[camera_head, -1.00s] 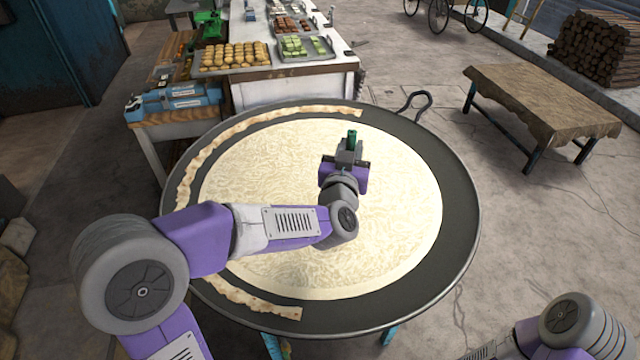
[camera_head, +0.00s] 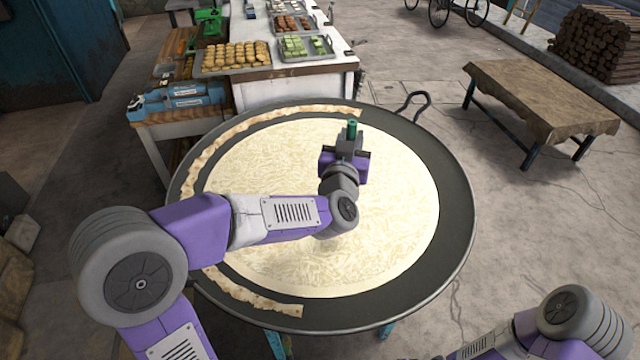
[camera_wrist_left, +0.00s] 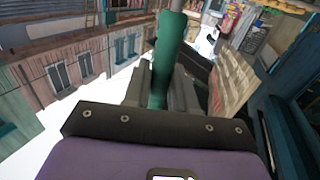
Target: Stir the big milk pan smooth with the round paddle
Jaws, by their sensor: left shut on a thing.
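The big milk pan (camera_head: 455,215) is a wide dark round pan full of pale, lumpy-textured milk (camera_head: 395,220). Strips of cream-coloured skin (camera_head: 235,128) lie along its left rim, at the back and at the front. My left gripper (camera_head: 351,140) is over the milk, right of the pan's middle, shut on a green handle (camera_head: 352,128). The green handle also shows between the fingers in the left wrist view (camera_wrist_left: 165,60). The round paddle's head is not visible; the arm and gripper hide that part. My right gripper is out of view; only the right arm shows at the lower right.
A white counter (camera_head: 290,88) with trays of sweets (camera_head: 235,57) stands behind the pan. A blue machine (camera_head: 178,98) sits on a wooden stand at its left. A cloth-covered table (camera_head: 540,98) is at the right. The pan's loop handle (camera_head: 418,102) sticks out at the back right.

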